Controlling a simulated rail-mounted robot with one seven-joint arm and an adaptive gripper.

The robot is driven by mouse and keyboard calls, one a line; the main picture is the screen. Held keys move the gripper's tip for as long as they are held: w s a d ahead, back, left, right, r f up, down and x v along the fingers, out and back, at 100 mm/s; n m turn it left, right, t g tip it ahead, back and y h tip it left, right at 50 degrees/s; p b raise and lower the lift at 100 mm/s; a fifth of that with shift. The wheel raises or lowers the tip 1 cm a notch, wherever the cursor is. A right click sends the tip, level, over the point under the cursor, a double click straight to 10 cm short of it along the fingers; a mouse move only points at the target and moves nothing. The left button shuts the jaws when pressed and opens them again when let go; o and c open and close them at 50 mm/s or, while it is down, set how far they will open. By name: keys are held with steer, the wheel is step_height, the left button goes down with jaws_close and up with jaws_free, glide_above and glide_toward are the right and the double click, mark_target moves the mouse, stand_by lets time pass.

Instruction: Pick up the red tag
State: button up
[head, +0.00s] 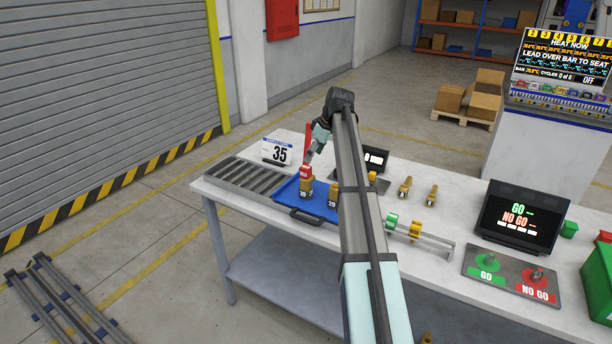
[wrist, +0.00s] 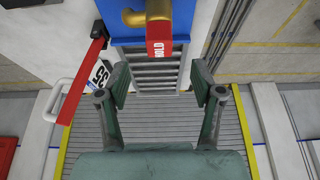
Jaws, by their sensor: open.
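The red tag (head: 305,172) sits on top of a brass fitting (head: 306,188) standing in the blue tray (head: 285,190). In the wrist view the red tag (wrist: 160,38), lettered HOLD, is at top centre, beyond my fingertips and roughly in line with the gap between them. My gripper (wrist: 160,84) is open, with nothing between its fingers. In the head view my gripper (head: 312,156) is just above the tag.
A long red strip (wrist: 82,80) stands left of my fingers. A white sign reading 35 (head: 277,152) and a grey slatted rack (head: 245,175) are beside the tray. Another brass fitting (head: 333,196) is in the tray. A dark display (head: 375,158) stands behind my arm.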

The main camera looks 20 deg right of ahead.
mark_target(306, 167)
steer(key=shift+p+x, duration=1.55)
steer(key=shift+x, duration=2.45)
steer(key=shift+w, duration=0.1)
steer(key=c, duration=1.2)
